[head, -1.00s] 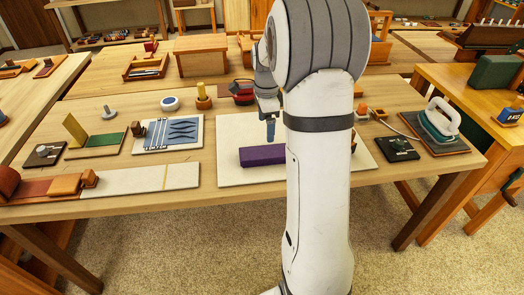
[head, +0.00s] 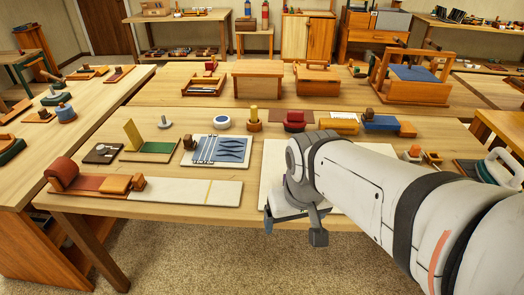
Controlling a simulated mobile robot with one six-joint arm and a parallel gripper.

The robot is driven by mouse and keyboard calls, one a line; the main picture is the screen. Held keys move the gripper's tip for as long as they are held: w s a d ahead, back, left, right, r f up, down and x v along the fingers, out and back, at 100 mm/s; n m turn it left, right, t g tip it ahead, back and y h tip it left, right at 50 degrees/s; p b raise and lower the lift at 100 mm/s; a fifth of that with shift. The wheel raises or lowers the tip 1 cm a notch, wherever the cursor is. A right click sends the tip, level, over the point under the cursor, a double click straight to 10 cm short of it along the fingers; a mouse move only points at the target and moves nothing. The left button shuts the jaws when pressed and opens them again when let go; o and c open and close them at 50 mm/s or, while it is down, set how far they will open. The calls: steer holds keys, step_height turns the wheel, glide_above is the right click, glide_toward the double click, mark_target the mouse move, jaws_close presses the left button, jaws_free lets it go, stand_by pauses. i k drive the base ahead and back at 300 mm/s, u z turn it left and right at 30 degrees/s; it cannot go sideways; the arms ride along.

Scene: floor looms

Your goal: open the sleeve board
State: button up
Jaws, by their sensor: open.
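No sleeve board can be made out for certain now. The long purple block seen earlier on the pale mat (head: 271,165) is hidden behind my arm.
A white board with blue pieces (head: 222,149), a green board with a yellow upright plate (head: 150,150) and a long pale strip (head: 185,191) lie left. An iron (head: 502,168) stands right. A small loom (head: 410,75) stands behind.

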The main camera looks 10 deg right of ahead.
mark_target(369, 120)
steer(key=k, duration=0.25)
steer(key=z, duration=0.5)
steer(key=i, duration=0.9)
steer(key=z, duration=0.65)
